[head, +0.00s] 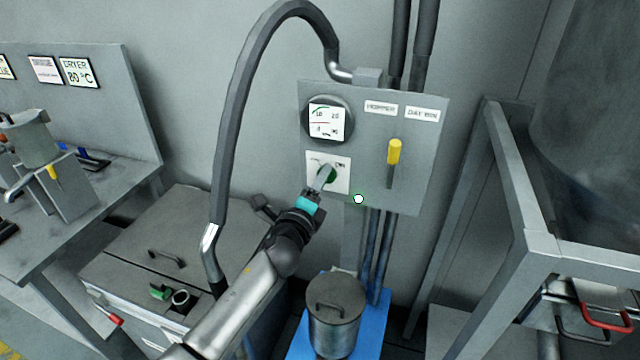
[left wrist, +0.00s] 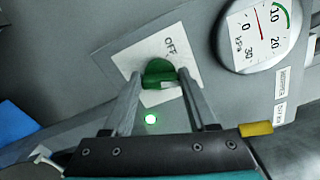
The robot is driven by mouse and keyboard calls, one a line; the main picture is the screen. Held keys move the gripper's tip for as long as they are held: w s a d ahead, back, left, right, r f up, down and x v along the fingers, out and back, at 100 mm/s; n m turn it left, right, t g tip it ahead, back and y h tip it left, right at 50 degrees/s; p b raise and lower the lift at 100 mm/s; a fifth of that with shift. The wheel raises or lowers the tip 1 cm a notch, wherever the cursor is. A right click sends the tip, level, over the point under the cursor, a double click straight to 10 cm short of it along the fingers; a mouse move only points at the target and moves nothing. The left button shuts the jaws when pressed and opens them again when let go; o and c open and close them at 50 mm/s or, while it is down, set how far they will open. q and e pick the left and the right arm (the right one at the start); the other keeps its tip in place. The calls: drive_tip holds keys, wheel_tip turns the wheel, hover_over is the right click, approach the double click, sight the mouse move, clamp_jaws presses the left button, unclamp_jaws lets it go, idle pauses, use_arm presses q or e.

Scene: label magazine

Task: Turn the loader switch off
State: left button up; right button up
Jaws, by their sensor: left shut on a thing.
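The loader switch is a green knob (head: 330,174) on a white plate (head: 343,184) on the grey wall panel. My left gripper (head: 322,182) reaches it from below left. In the left wrist view the green knob (left wrist: 158,72) sits between the two fingers of my left gripper (left wrist: 158,82), which is shut on it. The plate (left wrist: 130,58) shows the word OFF beside the knob there. The fingers partly hide the plate, and I cannot tell the knob's exact setting. A small lamp (head: 358,199) below right of the plate glows whitish green. My right gripper is out of view.
A round gauge (head: 328,118) sits above the switch, and a yellow-handled lever (head: 394,152) to its right. A thick hose (head: 232,120) arches left of the panel. A lidded metal canister (head: 336,310) stands below on a blue base. A grey frame (head: 540,250) stands at right.

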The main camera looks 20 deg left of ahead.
use_arm(q)
drive_tip(key=n, duration=0.8)
drive_tip(key=n+p, duration=0.1)
drive_tip(key=n, duration=0.4)
drive_tip(key=shift+f, duration=0.3)
idle(0.3)
drive_tip(key=o, duration=1.4)
drive_tip(key=shift+c, duration=0.2)
drive_tip(key=shift+s, duration=0.15)
drive_tip(key=s, duration=1.5)
drive_tip(key=shift+a, duration=0.2)
